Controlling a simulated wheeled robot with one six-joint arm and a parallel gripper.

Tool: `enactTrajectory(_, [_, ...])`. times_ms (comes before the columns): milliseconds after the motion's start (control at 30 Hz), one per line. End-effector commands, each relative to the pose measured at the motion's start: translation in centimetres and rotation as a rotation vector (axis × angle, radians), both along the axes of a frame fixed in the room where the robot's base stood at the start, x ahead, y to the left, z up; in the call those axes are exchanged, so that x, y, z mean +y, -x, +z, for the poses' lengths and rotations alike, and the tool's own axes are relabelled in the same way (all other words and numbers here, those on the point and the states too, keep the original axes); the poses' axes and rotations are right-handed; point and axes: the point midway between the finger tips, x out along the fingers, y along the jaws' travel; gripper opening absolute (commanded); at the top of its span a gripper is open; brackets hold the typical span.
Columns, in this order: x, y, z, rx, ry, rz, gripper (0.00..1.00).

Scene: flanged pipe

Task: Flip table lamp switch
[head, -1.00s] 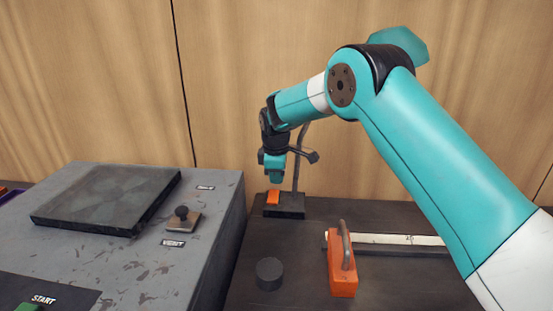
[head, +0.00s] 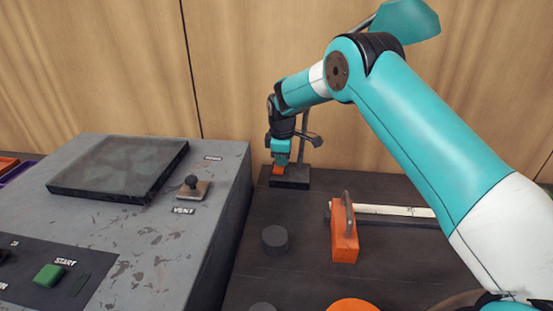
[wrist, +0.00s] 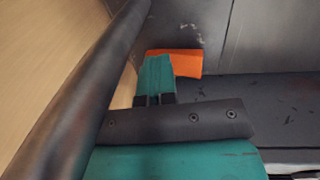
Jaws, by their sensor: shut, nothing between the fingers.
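The table lamp has a dark base (head: 291,181), a thin grey pole (head: 304,125) and a teal shade (head: 408,20), part of which is behind my arm. Its orange switch (head: 279,170) sits on the base, and it also shows in the wrist view (wrist: 188,63). My gripper (head: 281,160) points down at the switch, with its teal fingers shut and empty. In the wrist view the fingertips (wrist: 155,62) overlap the left end of the switch. I cannot tell whether they touch it or which way the switch is tipped.
The lamp pole (wrist: 75,105) runs close beside my gripper. A grey machine (head: 120,240) stands left of the table, with a wooden wall behind. An orange block with a grey handle (head: 344,240), a pale-topped bar (head: 395,212) and a dark cylinder (head: 275,240) stand in front of the lamp.

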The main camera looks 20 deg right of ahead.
Motion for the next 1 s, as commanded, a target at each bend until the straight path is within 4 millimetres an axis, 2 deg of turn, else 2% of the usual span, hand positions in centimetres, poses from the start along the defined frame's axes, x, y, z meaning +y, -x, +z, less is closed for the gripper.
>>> enactTrajectory(533, [0.5,1.4,0.3,0.005,0.002,-0.001,0.00])
enactTrajectory(867, [0.6,1.5,0.4,0.003,0.002,-0.001,0.00])
enactTrajectory(1000, [0.5,1.4,1.6,0.002,0.001,-0.002,0.00])
